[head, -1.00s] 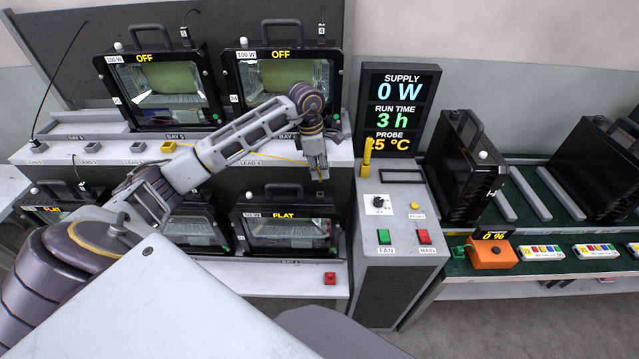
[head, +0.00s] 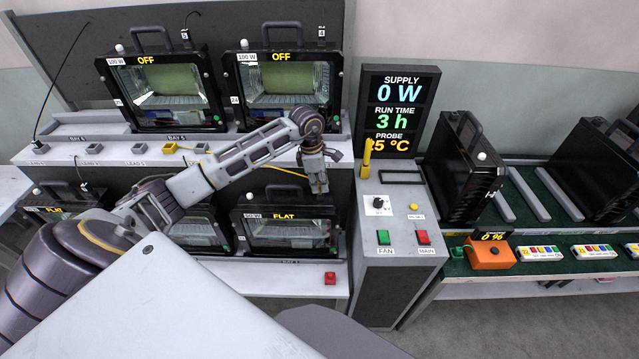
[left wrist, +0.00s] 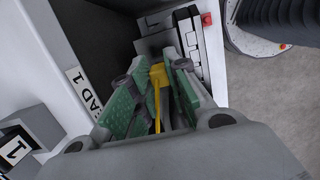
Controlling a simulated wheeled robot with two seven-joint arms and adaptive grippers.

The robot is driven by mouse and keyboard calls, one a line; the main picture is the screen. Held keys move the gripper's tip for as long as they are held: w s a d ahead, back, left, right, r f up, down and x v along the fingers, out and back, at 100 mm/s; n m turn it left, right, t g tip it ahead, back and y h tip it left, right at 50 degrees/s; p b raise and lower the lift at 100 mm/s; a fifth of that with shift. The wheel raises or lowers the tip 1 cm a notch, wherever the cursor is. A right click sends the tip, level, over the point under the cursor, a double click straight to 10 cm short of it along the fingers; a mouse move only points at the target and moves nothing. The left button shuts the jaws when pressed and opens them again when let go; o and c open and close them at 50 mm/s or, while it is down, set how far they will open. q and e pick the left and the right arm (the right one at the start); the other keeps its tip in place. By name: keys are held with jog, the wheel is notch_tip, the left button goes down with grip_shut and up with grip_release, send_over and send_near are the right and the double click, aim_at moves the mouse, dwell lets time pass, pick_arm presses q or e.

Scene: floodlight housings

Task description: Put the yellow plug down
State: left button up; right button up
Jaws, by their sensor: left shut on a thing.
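My left gripper (head: 319,188) hangs in front of the shelf edge, above the lower bay marked FLAT. In the left wrist view its green-padded fingers (left wrist: 155,80) are shut on the yellow plug (left wrist: 157,76), whose yellow lead runs back between the fingers. The plug is mostly hidden by the gripper in the head view. A yellow lead (head: 285,169) runs along the shelf towards the gripper. My right gripper is not in view.
The shelf front (head: 235,158) carries several small grey blocks and a yellow one (head: 169,147). Floodlights marked OFF (head: 288,85) stand above. A control post (head: 402,215) with FAN and MAIN buttons stands to the right. A red block (head: 330,278) sits on the lower shelf.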

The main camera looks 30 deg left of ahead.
pick_arm(q)
jog(key=shift+f, duration=0.3)
jog(key=shift+f+b, duration=0.55)
jog(key=shift+f, duration=0.05)
jog(key=o, duration=0.9)
jog(key=shift+c, duration=0.2)
jog(key=shift+r, duration=0.2)
